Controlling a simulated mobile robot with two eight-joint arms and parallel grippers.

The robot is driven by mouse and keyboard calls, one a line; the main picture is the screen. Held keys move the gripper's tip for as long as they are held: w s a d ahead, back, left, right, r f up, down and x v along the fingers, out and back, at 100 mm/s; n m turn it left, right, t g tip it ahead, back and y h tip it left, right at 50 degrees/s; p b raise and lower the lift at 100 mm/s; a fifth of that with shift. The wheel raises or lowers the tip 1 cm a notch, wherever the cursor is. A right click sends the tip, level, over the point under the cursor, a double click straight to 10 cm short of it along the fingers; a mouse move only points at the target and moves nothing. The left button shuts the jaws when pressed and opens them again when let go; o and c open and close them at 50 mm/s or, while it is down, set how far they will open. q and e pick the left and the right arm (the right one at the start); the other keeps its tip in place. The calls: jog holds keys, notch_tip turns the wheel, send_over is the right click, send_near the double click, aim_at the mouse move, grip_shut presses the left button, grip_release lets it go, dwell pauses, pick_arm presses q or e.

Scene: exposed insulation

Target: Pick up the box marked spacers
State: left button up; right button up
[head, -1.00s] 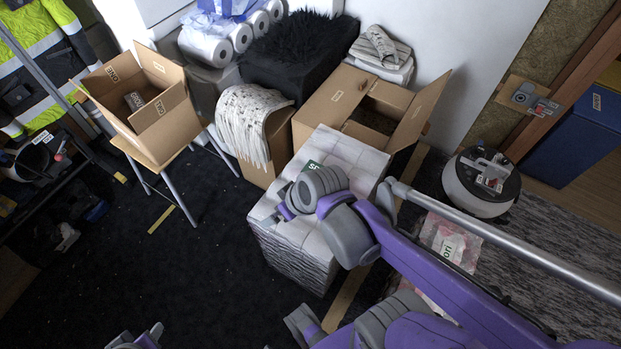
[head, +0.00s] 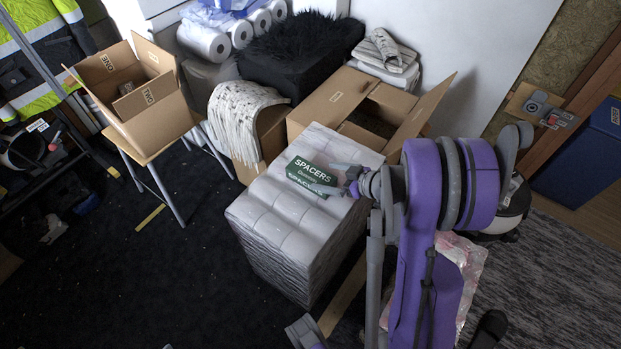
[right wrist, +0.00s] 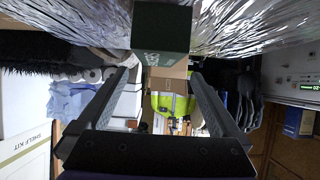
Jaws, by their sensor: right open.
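The box marked spacers (head: 308,172) is dark green with white lettering. It sits on top of a pale wrapped stack (head: 265,212) in the middle of the head view. In the right wrist view the dark green box (right wrist: 162,28) appears at the top centre, with the picture upside down. My right gripper (head: 335,181) is open and empty at the right side of the box, its fingers pointing left towards it. In the right wrist view its two fingers (right wrist: 160,73) are spread wider than the box. I cannot tell whether they touch it. My left gripper does not show clearly.
An open cardboard box (head: 365,105) stands behind the stack. Another open box (head: 150,108) sits on a small stool at left. A black furry item (head: 300,48) and white rolls (head: 205,42) are at the back. Dark floor (head: 130,270) at lower left is mostly clear.

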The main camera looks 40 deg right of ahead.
aim_at(314, 174)
jog(key=x, duration=0.3)
jog(key=b+x, duration=0.1)
jog(key=x, duration=0.3)
jog(key=shift+w+d+f, duration=0.15)
jog(key=shift+w+f, duration=0.05)
jog(key=shift+f, duration=0.2)
jog(key=shift+c, duration=0.3)
jog(key=c, duration=1.3)
jog(key=shift+r, duration=0.1)
